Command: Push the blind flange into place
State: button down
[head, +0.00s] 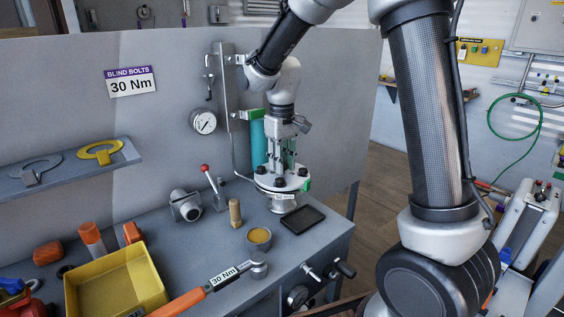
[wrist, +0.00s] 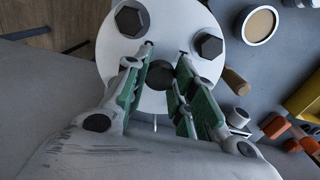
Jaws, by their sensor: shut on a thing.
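The blind flange (head: 268,180) is a white round plate with several dark bolt heads, lying roughly level on top of a short pipe stub (head: 282,205) on the bench. It fills the top of the wrist view (wrist: 172,22), where two black hex bolts show clearly. My gripper (head: 281,170) points straight down over the plate's middle. In the wrist view its green-lined fingers (wrist: 166,50) stand either side of the dark centre part and are shut on the flange. Whether a gap remains between plate and stub cannot be told. A green piece (head: 306,185) shows at the plate's right edge.
A teal cylinder (head: 257,140) and pressure gauge (head: 203,121) stand behind. A black tray (head: 303,219), a cup (head: 259,239), a torque wrench (head: 220,278) and a yellow bin (head: 117,280) lie around the bench. The bench's right edge is close to the stub.

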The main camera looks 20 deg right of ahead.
jog(key=shift+f, duration=0.1)
jog(key=c, duration=0.6)
grip_release()
jog(key=shift+r, duration=4)
